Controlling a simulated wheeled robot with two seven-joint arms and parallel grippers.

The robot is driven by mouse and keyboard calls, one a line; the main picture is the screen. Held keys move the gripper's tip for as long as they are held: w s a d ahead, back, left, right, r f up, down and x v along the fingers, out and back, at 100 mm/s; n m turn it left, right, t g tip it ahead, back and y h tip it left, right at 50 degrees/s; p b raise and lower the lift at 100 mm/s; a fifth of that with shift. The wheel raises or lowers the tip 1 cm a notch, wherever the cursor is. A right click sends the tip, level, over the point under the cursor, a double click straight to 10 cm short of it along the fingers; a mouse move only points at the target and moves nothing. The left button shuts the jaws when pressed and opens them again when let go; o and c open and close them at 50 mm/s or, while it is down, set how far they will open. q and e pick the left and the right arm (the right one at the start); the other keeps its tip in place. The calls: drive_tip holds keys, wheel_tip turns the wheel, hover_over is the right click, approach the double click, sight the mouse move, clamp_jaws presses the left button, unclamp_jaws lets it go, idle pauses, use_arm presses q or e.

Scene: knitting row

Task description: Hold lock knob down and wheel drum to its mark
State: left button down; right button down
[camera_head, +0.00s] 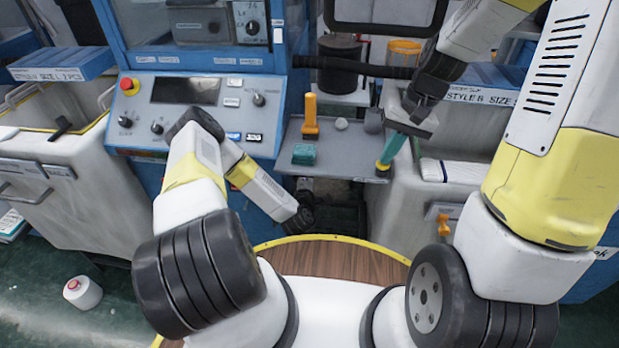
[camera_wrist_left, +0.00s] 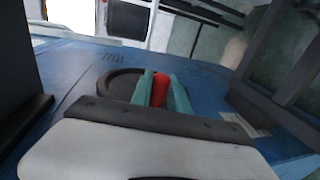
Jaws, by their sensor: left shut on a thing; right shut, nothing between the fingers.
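In the left wrist view my left gripper (camera_wrist_left: 161,84) has its teal fingers closed around a small red piece (camera_wrist_left: 159,90). The red piece stands in front of a round black disc (camera_wrist_left: 117,84) on a blue panel; I cannot tell for certain whether it is a wheel's handle. In the head view my left fingers are hidden beside the machine's lower front. My right gripper (camera_head: 385,162) is shut and empty, teal fingers pointing down. Its tips are at a small yellow piece (camera_head: 382,167) at the grey shelf's right edge, possibly the lock knob; contact is unclear. No drum mark can be made out.
The blue machine's control panel (camera_head: 200,112) has a red stop button (camera_head: 127,84). A white spool (camera_head: 82,292) lies on the floor.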

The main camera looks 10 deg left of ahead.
use_arm(q)
drive_tip(key=shift+r, duration=0.15)
use_arm(e)
drive_tip(key=shift+s+f, duration=0.1)
use_arm(q)
drive_tip(key=c, duration=1.3)
unclamp_jaws()
drive_tip(key=v, duration=1.2)
